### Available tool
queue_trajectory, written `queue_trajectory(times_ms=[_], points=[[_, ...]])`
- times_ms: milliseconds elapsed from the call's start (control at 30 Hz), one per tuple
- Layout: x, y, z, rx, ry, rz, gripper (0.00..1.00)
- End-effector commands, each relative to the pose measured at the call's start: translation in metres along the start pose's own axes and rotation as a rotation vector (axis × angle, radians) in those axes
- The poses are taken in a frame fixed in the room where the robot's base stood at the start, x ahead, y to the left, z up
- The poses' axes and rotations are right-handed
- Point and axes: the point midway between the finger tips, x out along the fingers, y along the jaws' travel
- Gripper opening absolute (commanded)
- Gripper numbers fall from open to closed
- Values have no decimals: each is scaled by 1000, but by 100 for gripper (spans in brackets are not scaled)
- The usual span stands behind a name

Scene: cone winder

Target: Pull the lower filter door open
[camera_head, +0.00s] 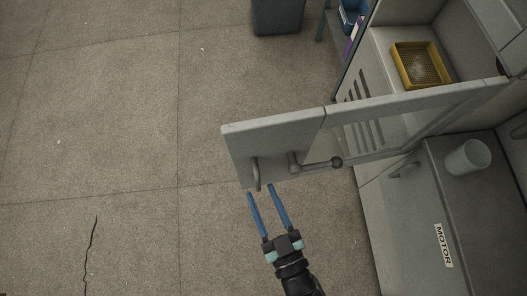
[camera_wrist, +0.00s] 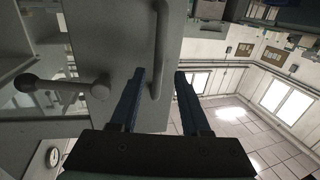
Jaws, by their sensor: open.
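A pale grey door panel (camera_head: 265,137) carries an upright bar handle (camera_head: 256,174) and a lever with a ball end (camera_head: 336,162). I take it for the filter door; no label shows, and whether it is shut or ajar is unclear. My gripper (camera_head: 259,190) is open, its blue fingers just below the handle in the head view. In the wrist view the handle (camera_wrist: 158,45) appears between the two fingertips (camera_wrist: 160,72), closer to the left one. Contact cannot be told. The ball lever (camera_wrist: 62,88) lies left of the fingers.
A pale frame (camera_head: 420,103) runs right from the panel. Behind it, a yellow tray (camera_head: 421,65) sits on the cabinet. A dark bin (camera_head: 277,16) is at the back. The left floor is clear.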

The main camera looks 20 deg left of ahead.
Motion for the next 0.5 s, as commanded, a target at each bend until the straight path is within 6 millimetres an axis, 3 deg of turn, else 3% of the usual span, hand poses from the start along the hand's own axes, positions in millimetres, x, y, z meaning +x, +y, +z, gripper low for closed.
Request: queue_trajectory(times_ms=[267,500], points=[[-5,1,0,-1,-1,2,46],[-47,1,3,-1,-4,3,46]])
